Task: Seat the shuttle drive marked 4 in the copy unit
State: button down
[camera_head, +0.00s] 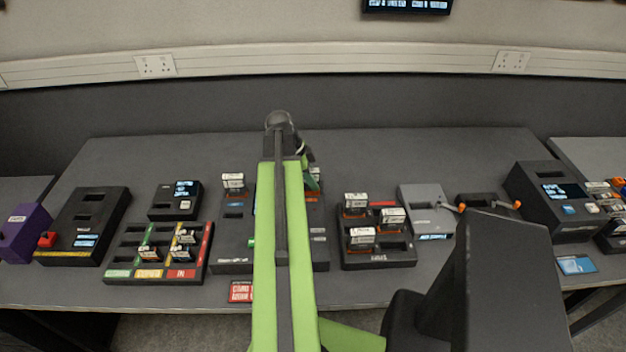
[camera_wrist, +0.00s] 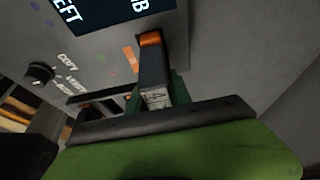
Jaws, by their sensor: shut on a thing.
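The shuttle drive (camera_wrist: 153,72) is a dark block with an orange end and a white label that seems to read 4. My gripper (camera_wrist: 157,98) is shut on it, with green fingers on both sides. The copy unit (camera_wrist: 105,68) fills much of the wrist view, with a screen, a knob and dark slots. The drive is in front of its panel, near an orange mark; I cannot tell whether it touches or enters a slot. In the head view the copy unit (camera_head: 236,240) is the dark central unit, partly hidden behind my green arm. My gripper (camera_head: 308,172) is over its right part.
Another drive (camera_head: 233,182) stands at the unit's back left. A rack (camera_head: 378,258) with several drives stands to the right, a coloured-lane tray (camera_head: 125,240) to the left. A grey box (camera_head: 427,208) is farther right. Bare table lies along the back.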

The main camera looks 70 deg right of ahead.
aim_at(316, 170)
jog(key=shift+f+b, duration=0.6)
jog(key=shift+b, duration=0.05)
dwell(0.4)
jog(key=c, duration=0.8)
grip_release()
jog(key=shift+o, duration=0.2)
jog(key=shift+r, duration=0.1)
notch_tip(316, 170, up, 7)
jog(key=p, duration=0.7)
jog(key=shift+r+p, duration=0.2)
jog(key=shift+p, duration=0.1)
